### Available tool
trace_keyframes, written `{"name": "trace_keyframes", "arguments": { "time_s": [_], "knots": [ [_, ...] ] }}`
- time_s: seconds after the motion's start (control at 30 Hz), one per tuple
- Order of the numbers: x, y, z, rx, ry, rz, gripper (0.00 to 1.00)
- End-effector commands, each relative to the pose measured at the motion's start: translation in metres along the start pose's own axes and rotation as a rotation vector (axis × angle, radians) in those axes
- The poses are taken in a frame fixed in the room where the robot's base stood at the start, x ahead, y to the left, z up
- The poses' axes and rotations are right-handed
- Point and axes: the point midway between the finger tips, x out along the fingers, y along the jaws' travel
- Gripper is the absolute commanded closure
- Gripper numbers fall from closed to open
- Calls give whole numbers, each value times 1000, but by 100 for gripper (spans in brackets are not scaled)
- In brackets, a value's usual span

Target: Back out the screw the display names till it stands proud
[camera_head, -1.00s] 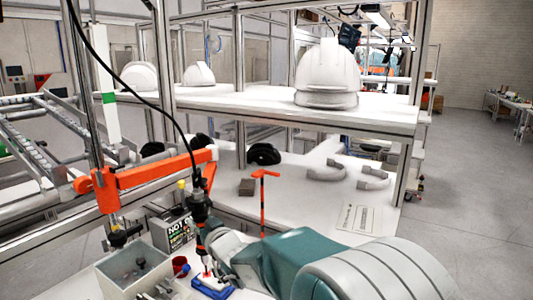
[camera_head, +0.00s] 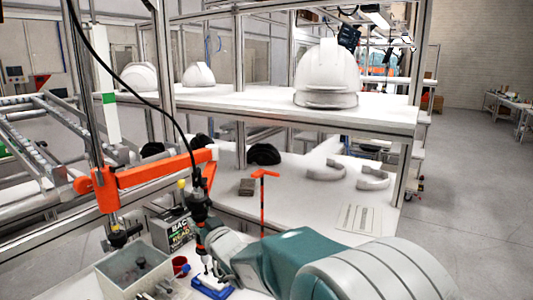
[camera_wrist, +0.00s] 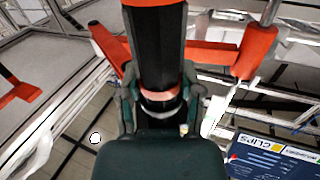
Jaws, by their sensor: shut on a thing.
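A dark power screwdriver with orange bands (camera_head: 200,212) hangs upright from an orange arm (camera_head: 150,172). My gripper (camera_wrist: 160,100) is shut around its body, one finger on each side in the wrist view. In the head view my grey and teal arm reaches it from the right. Its lower end stands over a small blue fixture (camera_head: 207,292) with a pale top; I cannot tell whether the bit touches a screw. No single screw can be made out.
A grey bin (camera_head: 133,268) holding small dark parts and a red cup (camera_head: 181,266) stand left of the fixture. An orange T-shaped stand (camera_head: 263,200) rises behind my arm. White helmets (camera_head: 327,75) sit on the upper shelf. A blue clips box (camera_wrist: 275,158) shows in the wrist view.

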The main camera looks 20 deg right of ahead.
Motion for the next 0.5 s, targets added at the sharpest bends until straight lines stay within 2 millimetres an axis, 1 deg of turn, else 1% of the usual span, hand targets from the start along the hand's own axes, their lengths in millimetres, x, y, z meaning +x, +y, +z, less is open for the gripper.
{"name": "trace_keyframes", "arguments": {
  "time_s": [0.03, 0.43, 0.5],
  "knots": [
    [-1, 0, 8, 2, -19, 1, 100],
    [-1, 0, 8, 2, -20, 0, 100],
    [0, 0, 5, 2, -19, 0, 100]
  ]
}}
